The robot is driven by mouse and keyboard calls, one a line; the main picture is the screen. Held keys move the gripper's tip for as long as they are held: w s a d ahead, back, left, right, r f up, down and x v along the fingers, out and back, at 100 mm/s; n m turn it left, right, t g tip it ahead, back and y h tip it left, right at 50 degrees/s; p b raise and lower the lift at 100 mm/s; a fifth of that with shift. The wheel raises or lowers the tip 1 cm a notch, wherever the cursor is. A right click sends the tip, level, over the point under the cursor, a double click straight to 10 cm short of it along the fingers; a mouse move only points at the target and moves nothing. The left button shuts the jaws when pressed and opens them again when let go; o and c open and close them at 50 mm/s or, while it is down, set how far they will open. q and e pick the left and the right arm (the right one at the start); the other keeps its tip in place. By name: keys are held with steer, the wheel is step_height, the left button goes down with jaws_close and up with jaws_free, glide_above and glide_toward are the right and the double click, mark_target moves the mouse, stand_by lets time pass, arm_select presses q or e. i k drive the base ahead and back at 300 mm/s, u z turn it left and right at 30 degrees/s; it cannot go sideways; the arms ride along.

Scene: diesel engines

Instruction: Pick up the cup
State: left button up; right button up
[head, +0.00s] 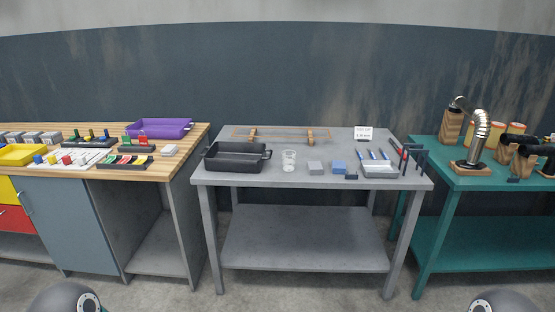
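A clear glass cup (289,161) stands upright on the grey metal table (222,177), left of the table's middle and just right of a dark tray. The cup looks empty, though it is small in the view. Neither of my grippers is in view. Only rounded grey parts of my own body show at the bottom left and bottom right edges, far from the cup.
The black tray (234,157) stands left of the cup; a grey block (315,167) and a blue block (338,167) lie to its right. A wooden workbench (187,157) is at left, a green table (447,179) at right. Open floor lies in front.

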mark_target(289, 157)
steer(key=u, duration=0.5)
steer(key=i, duration=2)
steer(key=z, duration=0.1)
